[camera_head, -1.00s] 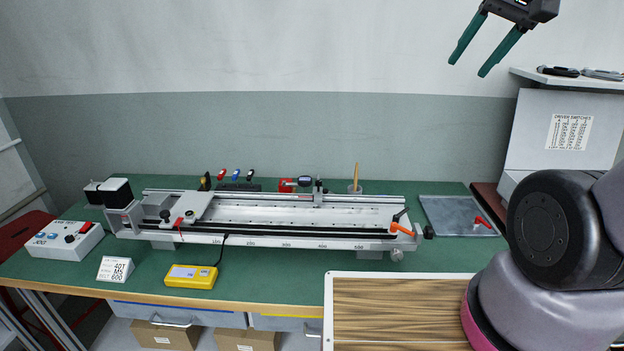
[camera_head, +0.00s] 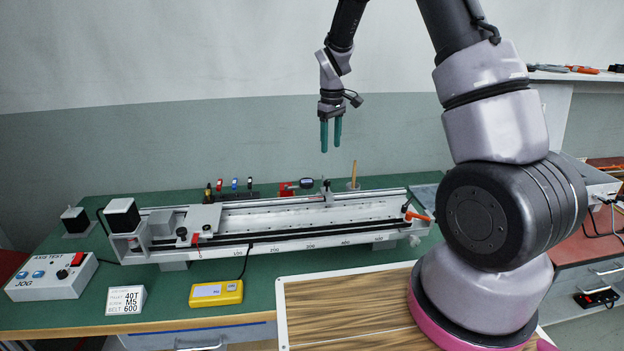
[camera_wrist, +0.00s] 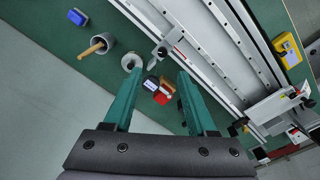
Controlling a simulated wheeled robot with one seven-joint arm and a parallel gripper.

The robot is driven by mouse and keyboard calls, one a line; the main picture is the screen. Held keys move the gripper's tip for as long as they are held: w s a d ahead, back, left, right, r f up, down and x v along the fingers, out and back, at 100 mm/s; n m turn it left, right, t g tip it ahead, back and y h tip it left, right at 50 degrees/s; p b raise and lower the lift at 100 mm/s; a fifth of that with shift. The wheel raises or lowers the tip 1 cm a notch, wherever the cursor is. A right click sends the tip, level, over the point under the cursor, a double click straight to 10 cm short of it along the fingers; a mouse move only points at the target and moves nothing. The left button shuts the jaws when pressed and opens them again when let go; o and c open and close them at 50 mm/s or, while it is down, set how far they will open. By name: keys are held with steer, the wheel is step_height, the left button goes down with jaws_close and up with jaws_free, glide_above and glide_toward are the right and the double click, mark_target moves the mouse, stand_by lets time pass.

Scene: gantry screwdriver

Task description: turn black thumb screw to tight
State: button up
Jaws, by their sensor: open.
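My gripper (camera_head: 330,147) hangs in the air above the back of the bench, fingers pointing down, open and empty. In the wrist view its two green fingers (camera_wrist: 159,73) are spread apart, with the bench far below. The long rail gantry (camera_head: 320,216) lies along the bench. A small black knob (camera_head: 181,232) stands on the carriage (camera_head: 200,219) at its left end; it may be the black thumb screw, but I cannot tell for sure. My gripper is well to the right of and above it. Whether the screw is tight cannot be seen.
A yellow meter (camera_head: 216,293) and a jog box (camera_head: 52,276) are in front and left.

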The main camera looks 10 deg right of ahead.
mark_target(327, 182)
steer(key=f, duration=1.2)
steer(key=shift+w+a+f, duration=0.3)
steer(key=shift+w+a, duration=0.05)
steer(key=shift+a, duration=0.05)
jaws_close()
